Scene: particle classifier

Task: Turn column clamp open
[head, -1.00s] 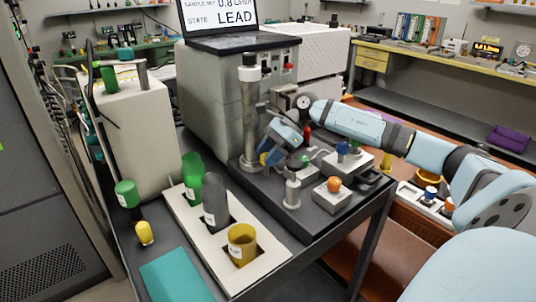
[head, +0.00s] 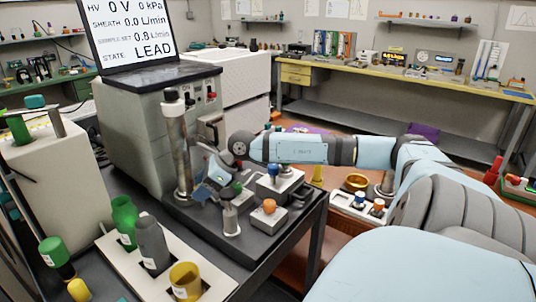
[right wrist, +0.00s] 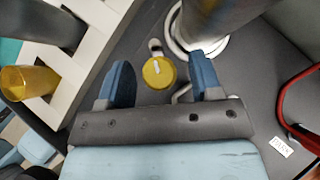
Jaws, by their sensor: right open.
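The metal column (head: 177,150) stands upright on the dark base plate, and its lower end also shows in the right wrist view (right wrist: 205,22). A round yellow knob with a pale mark (right wrist: 158,73), apparently the column clamp, sits beside the column's foot. My right gripper (head: 205,193) is low over the plate, just right of the column. In the right wrist view its blue fingers (right wrist: 163,80) are open, one on each side of the knob, with gaps between. Contact cannot be seen. In the head view the gripper and arm hide the knob. My left gripper is not in view.
Several small valve blocks stand close to my right gripper, one with an orange knob (head: 269,206) and one with a blue knob (head: 273,170). A white rack (head: 205,276) holds bottles and a yellow cup (head: 186,282). A red curved handle (right wrist: 284,110) is right of the fingers.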

